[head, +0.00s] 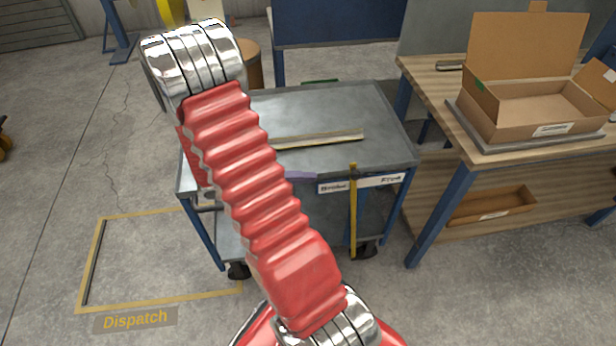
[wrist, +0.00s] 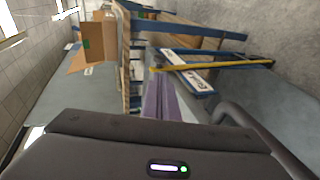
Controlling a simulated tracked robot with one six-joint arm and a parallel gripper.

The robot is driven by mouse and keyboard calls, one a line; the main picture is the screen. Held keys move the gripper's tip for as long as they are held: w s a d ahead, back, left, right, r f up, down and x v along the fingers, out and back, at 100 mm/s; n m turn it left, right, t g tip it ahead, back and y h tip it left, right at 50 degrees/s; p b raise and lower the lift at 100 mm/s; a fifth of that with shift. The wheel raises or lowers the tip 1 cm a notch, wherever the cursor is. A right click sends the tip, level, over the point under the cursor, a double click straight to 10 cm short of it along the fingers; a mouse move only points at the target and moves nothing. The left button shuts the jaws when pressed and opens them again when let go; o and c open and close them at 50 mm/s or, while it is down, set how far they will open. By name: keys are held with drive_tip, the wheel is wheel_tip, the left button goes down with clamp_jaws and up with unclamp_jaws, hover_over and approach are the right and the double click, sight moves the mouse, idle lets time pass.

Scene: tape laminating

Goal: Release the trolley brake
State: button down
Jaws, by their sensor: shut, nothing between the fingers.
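The trolley (head: 390,130) has a grey top and blue legs and stands in front of me. A yellow lever (head: 353,210) hangs nearly upright on its front, across a white label strip (head: 385,184) with small, hard-to-read text. The lever's top end is at the tray edge.
A pale strip (head: 320,139) lies on the trolley top. A wooden bench (head: 430,85) with an open cardboard box (head: 530,105) stands close at the right.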

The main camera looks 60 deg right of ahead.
sight(351, 176)
drive_tip(key=x, duration=1.2)
